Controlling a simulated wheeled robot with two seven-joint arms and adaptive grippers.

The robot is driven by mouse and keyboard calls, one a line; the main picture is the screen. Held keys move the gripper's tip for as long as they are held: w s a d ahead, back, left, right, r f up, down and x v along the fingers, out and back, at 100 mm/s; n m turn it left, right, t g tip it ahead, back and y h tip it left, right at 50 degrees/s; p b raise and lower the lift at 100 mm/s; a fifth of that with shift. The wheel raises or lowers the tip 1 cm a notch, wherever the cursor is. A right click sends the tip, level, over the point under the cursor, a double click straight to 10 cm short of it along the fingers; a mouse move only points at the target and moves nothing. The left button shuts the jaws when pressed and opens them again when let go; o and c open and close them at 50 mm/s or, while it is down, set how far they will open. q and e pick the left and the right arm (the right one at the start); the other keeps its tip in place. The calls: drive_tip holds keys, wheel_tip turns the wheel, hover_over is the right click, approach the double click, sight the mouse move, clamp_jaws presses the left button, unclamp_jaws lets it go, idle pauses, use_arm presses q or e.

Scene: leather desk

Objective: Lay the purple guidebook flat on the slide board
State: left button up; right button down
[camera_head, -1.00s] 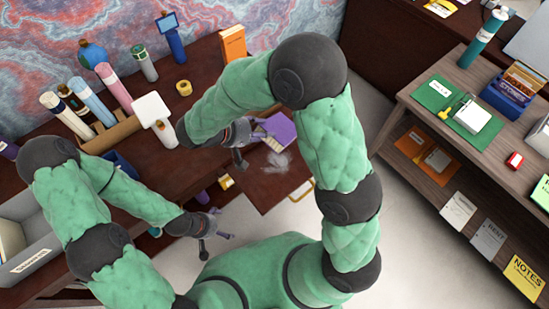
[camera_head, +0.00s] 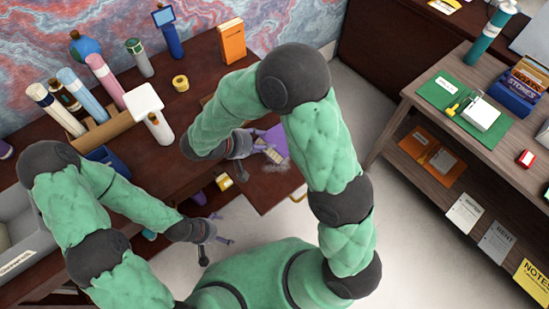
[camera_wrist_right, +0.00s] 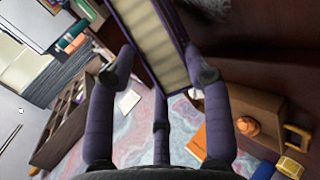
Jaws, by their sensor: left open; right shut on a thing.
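The purple guidebook (camera_head: 277,139) is held in my right gripper (camera_head: 256,151) above or at the slide board (camera_head: 266,193). It is tilted, with its pale page edges toward the camera. In the right wrist view the guidebook (camera_wrist_right: 154,40) sits between the fingers of my right gripper (camera_wrist_right: 165,78), pages showing between purple covers. The slide board is a dark brown panel pulled out from the desk, with a yellow handle. My arm hides part of the board, and I cannot tell whether the book touches it. My left gripper (camera_head: 215,243) is open and empty, left of the board.
A greyish patch (camera_head: 277,168) lies on the board near the book. The desk (camera_head: 205,100) carries an orange book (camera_head: 231,42), a yellow tape roll (camera_head: 180,83) and several bottles and tubes. A wooden shelf unit (camera_head: 402,120) stands at right, across open floor.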

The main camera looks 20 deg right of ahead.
drive_tip(key=c, duration=0.7)
unclamp_jaws()
drive_tip(key=shift+r, duration=0.1)
drive_tip(key=p+v, duration=0.3)
drive_tip(key=v, duration=0.5)
wheel_tip(320, 180, up, 8)
drive_tip(key=a+p, duration=0.2)
drive_tip(key=p, duration=0.2)
drive_tip(key=shift+s+p, duration=0.3)
drive_tip(key=shift+p, duration=0.05)
drive_tip(key=shift+a, duration=0.1)
